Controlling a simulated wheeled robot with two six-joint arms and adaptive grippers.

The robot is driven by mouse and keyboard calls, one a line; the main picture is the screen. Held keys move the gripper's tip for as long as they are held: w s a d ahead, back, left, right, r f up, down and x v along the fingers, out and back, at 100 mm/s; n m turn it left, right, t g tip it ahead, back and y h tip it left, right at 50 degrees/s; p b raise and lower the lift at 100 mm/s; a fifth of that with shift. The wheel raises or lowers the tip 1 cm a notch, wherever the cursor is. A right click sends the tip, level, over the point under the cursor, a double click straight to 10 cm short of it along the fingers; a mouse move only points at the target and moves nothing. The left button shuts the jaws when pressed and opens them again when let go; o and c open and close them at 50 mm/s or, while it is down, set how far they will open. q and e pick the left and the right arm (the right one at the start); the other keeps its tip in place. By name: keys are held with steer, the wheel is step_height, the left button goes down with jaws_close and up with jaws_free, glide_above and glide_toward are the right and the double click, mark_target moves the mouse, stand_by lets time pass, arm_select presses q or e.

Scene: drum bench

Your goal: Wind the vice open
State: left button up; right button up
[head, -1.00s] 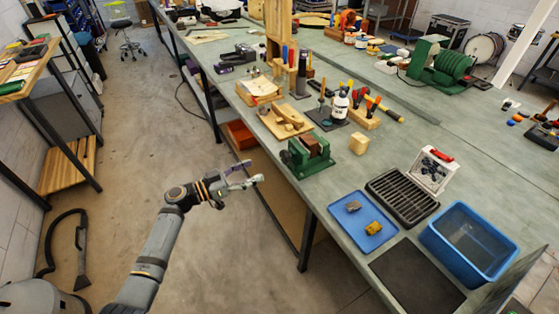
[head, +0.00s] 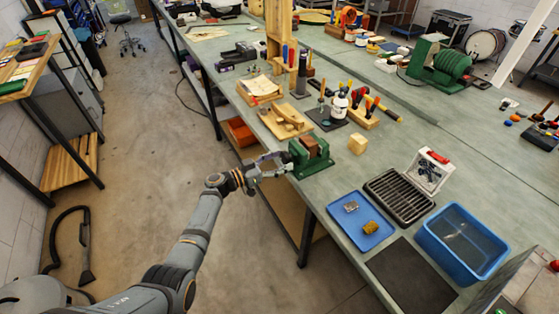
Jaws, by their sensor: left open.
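The green vice (head: 311,160) stands at the near-left edge of the bench, with a brown block-like piece showing between its jaws. My left gripper (head: 284,163) is open at the vice's left side, just off the bench edge. Its fingers reach to where the vice's handle would be. The handle itself is hidden or too small to make out, and I cannot tell whether the fingers touch it. My right gripper is not in view.
A wooden block (head: 358,144) sits right of the vice. A blue tray (head: 377,234) with two small items, a black rack (head: 399,196) and a blue bin (head: 462,243) stand nearer. A wooden board (head: 270,124) lies behind the vice. Open floor is to the left.

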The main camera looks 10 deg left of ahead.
arm_select(q)
steer(key=c, duration=1.2)
steer(key=shift+o, duration=0.2)
steer(key=shift+f, duration=0.1)
